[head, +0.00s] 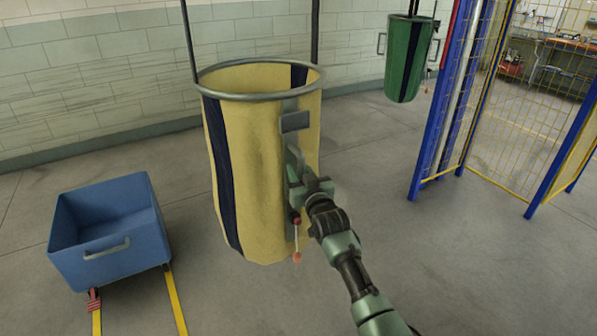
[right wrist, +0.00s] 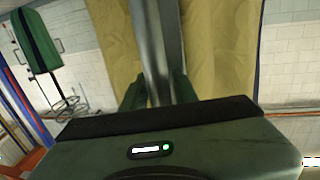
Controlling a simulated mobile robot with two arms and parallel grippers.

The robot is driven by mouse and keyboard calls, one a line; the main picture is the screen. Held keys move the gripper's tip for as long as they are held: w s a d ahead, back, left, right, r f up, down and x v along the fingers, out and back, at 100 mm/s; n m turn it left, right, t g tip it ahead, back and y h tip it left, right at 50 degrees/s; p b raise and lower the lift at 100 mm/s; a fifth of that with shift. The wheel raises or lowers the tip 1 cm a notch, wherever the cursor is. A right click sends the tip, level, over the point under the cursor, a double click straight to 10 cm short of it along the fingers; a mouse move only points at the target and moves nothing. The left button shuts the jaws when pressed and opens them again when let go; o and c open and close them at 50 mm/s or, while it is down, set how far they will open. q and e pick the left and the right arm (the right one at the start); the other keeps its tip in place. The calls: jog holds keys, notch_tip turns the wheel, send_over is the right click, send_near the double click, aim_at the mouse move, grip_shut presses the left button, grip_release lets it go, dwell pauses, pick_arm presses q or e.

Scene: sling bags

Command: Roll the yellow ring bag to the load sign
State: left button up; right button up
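The yellow ring bag (head: 248,160) hangs upright from dark bars by a round grey metal ring (head: 262,97) in the head view. It has dark stripes, and a grey vertical strip runs down its near right side. My right gripper (head: 300,172) is at this strip. In the right wrist view the fingers of my right gripper (right wrist: 158,92) stand either side of the grey strip (right wrist: 158,45), with yellow cloth beyond. I cannot tell whether they grip it. My left gripper is not in view. No load sign can be made out.
A blue tub (head: 112,240) stands at the left, with yellow floor lines and a red strap beside it. A green bag (head: 405,62) hangs at the back right. Blue posts with yellow mesh fencing (head: 520,110) stand at the right. Grey floor between is clear.

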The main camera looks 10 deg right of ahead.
jog(key=s+d, duration=0.1)
jog(key=s, duration=0.6)
jog(key=shift+s+b, duration=0.35)
jog(key=shift+d+f, duration=0.1)
dwell(0.6)
jog(key=s+d+f+g+h, duration=0.1)
jog(key=s+f+g, duration=0.35)
jog(key=f, duration=1.15)
jog(key=s+d+f+g, duration=0.15)
jog(key=s+f, duration=0.55)
jog(key=f, duration=0.9)
jog(key=s+d+f+g, duration=0.2)
jog(key=s+f+g, duration=0.2)
jog(key=s+f, duration=1.35)
jog(key=s+d+f+g, duration=0.1)
jog(key=s+f, duration=0.3)
jog(key=s, duration=0.7)
jog(key=s+d+f+g+h, duration=0.1)
jog(key=s+d+f+g, duration=0.1)
jog(key=s, duration=1)
jog(key=s+d+f+g, duration=0.2)
jog(key=s+f, duration=0.5)
jog(key=s, duration=0.5)
jog(key=shift+d+n+g+h, duration=0.2)
jog(key=shift+n+g+h, duration=0.15)
jog(key=shift+g, duration=0.55)
